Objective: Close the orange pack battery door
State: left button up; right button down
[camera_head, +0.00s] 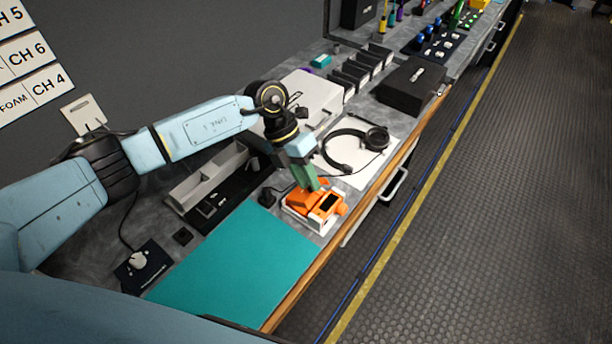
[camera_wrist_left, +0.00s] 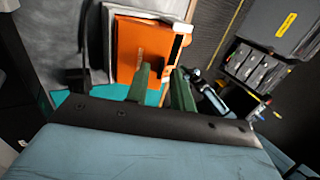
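The orange pack (camera_head: 300,204) sits in a white holder (camera_head: 325,229) near the front edge of the bench in the head view. It has a dark rectangular area on its upper right side. In the left wrist view a flat orange face of the pack (camera_wrist_left: 140,48) fills the upper middle. I cannot tell which part is the battery door or how far it stands open. My left gripper (camera_head: 314,187), with green fingers, is just over the pack's back side. In the wrist view its two fingers (camera_wrist_left: 163,72) are apart with nothing clearly between them. My right gripper is out of view.
A teal mat (camera_head: 235,260) lies left of the pack. Headphones (camera_head: 358,148) rest on a white sheet behind it. A black box (camera_head: 410,86) and dark trays (camera_head: 360,72) stand farther back. The bench's wooden front edge is close to the pack.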

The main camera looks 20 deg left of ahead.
pick_arm(q)
grip_shut()
jog(key=shift+s+d+y+p, duration=0.1)
jog(key=shift+d+y+p, duration=0.2)
jog(key=shift+y, duration=0.2)
jog(key=shift+s+d+f+t+y+p, duration=0.1)
jog(key=shift+d+f+t+y+p, duration=0.15)
jog(key=shift+t+y+p, duration=0.2)
jog(key=shift+s+d+f+t+y, duration=0.15)
jog(key=shift+d+f+t+y, duration=0.2)
jog(key=shift+y, duration=0.7)
jog(key=shift+s+d+f+y, duration=0.1)
jog(key=shift+d+f+y, duration=0.35)
jog(key=shift+y, duration=0.35)
jog(key=shift+a+f, duration=0.1)
jog(key=shift+o, duration=0.7)
grip_release()
